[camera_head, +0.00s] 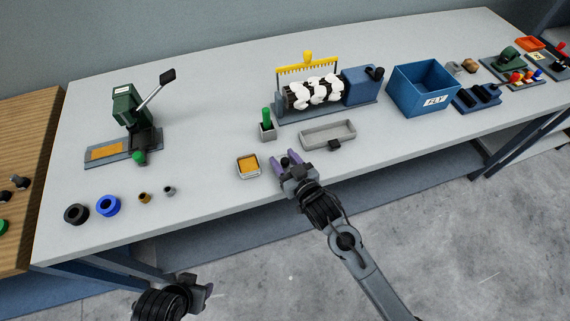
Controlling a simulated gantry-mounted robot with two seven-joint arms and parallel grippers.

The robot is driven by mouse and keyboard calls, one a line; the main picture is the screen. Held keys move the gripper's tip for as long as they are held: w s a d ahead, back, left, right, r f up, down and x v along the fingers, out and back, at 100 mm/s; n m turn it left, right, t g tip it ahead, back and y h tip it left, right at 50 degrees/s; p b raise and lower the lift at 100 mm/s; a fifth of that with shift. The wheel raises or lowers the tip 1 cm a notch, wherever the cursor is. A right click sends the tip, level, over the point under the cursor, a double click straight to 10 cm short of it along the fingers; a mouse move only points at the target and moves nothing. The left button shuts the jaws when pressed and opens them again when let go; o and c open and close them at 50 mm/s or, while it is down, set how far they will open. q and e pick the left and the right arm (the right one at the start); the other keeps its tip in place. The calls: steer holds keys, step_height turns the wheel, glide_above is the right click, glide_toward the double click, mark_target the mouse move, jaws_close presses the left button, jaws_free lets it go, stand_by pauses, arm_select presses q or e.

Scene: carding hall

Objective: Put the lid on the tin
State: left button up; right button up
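A small square tin (240,176) with a pale rim stands near the table's front edge, open at the top, with orange-yellow showing inside. My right gripper (286,158) is just right of the tin, over the front part of the table. Its two purple fingers are apart. A small dark piece shows between them, and I cannot tell whether it is the lid's knob or part of the gripper. I cannot make out the lid for sure. My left gripper (209,287) is low in the picture, in front of the table and away from the tin; its fingertips are unclear.
Behind the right gripper lies a grey tray (315,142) with a dark block at its front. A cup with a green handle (267,119) stands behind the tin. A carding roller (315,92) and a blue bin (408,94) are farther back.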

jaws_close()
